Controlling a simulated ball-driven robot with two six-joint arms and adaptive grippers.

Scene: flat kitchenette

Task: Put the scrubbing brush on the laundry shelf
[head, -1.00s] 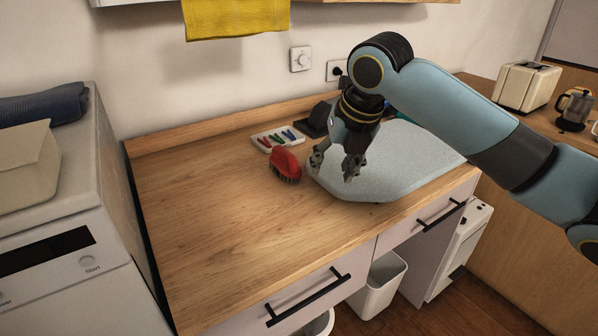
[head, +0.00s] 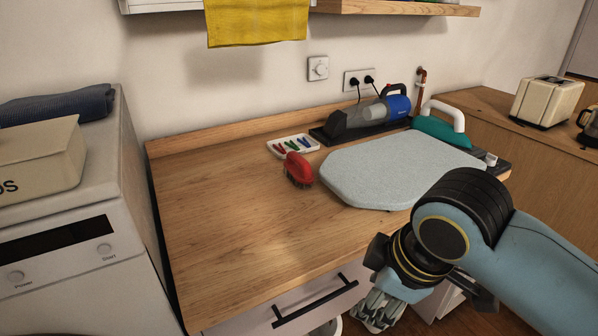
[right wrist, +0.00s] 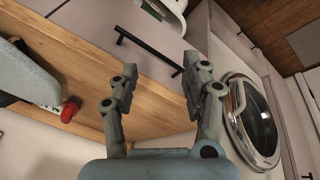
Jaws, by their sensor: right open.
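The scrubbing brush (head: 298,170) has a red back and dark bristles. It stands on the wooden counter, left of the grey ironing pad, and its red back also shows at the left of the right wrist view (right wrist: 69,110). My right gripper (head: 378,312) is low in front of the counter, well apart from the brush, partly hidden by my own wrist. In the right wrist view its two fingers (right wrist: 160,75) are spread with nothing between them. A wooden wall shelf (head: 400,8) shows at the top edge; most of its top is out of view. My left gripper is not in view.
The ironing pad (head: 395,170), a white tray of colored pegs (head: 293,146), a handheld vacuum (head: 365,118) and a green iron (head: 443,128) occupy the counter's back and right. A yellow cloth (head: 257,22) hangs above. The counter's left and front are clear.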

